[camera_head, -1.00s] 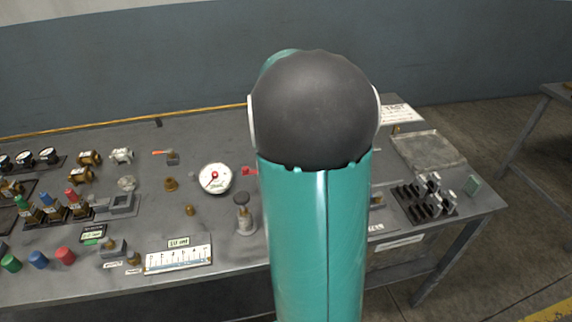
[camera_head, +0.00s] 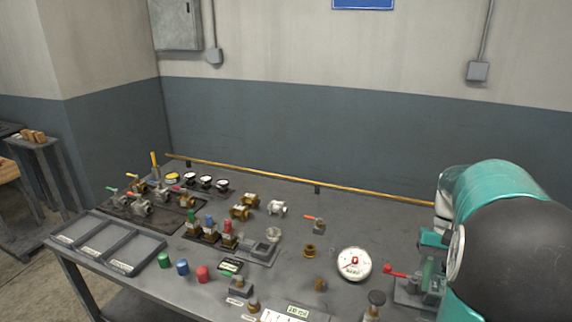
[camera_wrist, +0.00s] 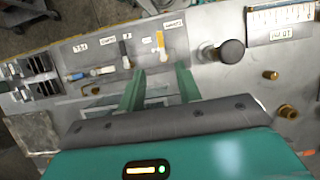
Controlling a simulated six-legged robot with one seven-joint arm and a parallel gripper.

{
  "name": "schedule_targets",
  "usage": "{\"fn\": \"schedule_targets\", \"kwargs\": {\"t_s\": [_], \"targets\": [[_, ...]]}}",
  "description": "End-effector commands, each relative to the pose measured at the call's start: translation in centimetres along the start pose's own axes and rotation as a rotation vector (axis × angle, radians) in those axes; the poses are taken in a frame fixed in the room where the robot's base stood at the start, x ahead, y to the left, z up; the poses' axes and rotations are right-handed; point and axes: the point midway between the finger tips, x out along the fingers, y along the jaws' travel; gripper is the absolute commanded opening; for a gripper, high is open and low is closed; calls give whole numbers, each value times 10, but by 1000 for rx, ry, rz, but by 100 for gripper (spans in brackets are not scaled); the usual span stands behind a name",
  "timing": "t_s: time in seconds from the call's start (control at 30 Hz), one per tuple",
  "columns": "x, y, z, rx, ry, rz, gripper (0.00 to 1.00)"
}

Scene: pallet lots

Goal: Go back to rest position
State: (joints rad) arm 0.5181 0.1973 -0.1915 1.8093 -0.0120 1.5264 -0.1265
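My gripper (camera_wrist: 160,82) shows in the wrist view as two teal fingers spread apart over the workbench, with nothing visible held between them. In the head view, my teal and black arm fills the right edge, and the gripper cannot be made out clearly there. The grey workbench (camera_head: 130,285) lies in front of me. Beyond the fingertips in the wrist view are a yellow-handled part (camera_wrist: 161,40) and a black-handled part (camera_wrist: 125,48) beside small labels.
Valves and fittings cover the bench. An empty grey divided tray (camera_head: 108,241) is at left. A brass pipe (camera_head: 290,178) runs along the back edge.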

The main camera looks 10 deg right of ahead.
Motion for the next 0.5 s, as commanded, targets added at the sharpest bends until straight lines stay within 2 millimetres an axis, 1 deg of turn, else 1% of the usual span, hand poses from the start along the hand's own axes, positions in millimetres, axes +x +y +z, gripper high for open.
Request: {"fn": "schedule_targets", "kwargs": {"t_s": [0.07,0.17,0.27,0.4,0.5], "targets": [[-1,-4,2,-9,12,2,34],[-6,-20,12,-41,60,10,34],[-10,-46,28,-98,143,21,34],[-14,-87,58,-194,283,33,34],[-12,-113,81,-264,380,35,34]]}}
